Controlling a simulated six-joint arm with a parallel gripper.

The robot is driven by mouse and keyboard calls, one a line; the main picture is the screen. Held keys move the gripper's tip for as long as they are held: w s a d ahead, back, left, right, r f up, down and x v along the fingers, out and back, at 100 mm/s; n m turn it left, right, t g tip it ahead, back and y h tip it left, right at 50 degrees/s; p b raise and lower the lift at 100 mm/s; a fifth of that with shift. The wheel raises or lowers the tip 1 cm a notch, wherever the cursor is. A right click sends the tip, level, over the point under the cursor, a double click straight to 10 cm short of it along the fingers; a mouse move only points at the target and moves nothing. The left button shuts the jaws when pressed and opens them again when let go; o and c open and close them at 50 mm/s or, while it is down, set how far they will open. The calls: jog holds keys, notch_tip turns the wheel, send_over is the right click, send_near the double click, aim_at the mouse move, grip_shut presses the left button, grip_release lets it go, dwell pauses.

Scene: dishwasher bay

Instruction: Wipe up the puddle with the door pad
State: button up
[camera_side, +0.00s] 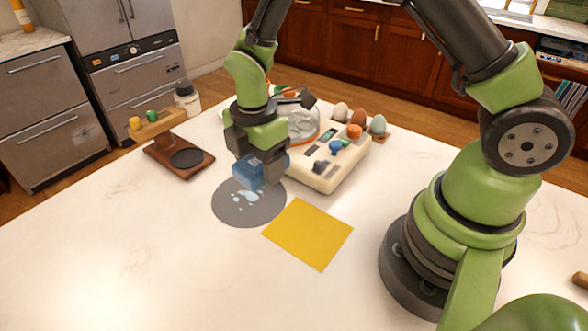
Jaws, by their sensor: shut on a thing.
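My gripper (258,158) points down and is shut on a blue block-shaped pad (250,174). The pad is over the back part of a dark grey round mat (225,212). A puddle (243,196) of pale blue, shiny patches lies near the middle of the mat, just in front of the pad. I cannot tell whether the pad touches the mat or hangs slightly above it. The pad and gripper hide the mat's back edge.
A yellow square (308,234) lies flat right of the mat. A cream device with coloured knobs (325,165) stands close behind the gripper. A brown wooden stand (180,158) is at left, with egg-like objects (357,120) at back. The front left counter (130,260) is clear.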

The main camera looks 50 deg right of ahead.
send_near(229, 187)
jog(key=shift+s+f, duration=0.15)
jog(key=shift+f, duration=1.6)
jog(key=shift+s+f, duration=0.1)
jog(key=shift+f, duration=1.65)
jog(key=shift+s+f, duration=0.2)
jog(key=shift+s, duration=0.45)
jog(key=shift+c, duration=0.2)
jog(key=shift+s, duration=2.7)
jog(key=shift+w, duration=3.3)
jog(key=shift+s, duration=3.3)
jog(key=shift+w+r, duration=0.1)
jog(key=shift+w, duration=3.4)
notch_tip(229, 187, up, 8)
jog(key=shift+s, duration=0.15)
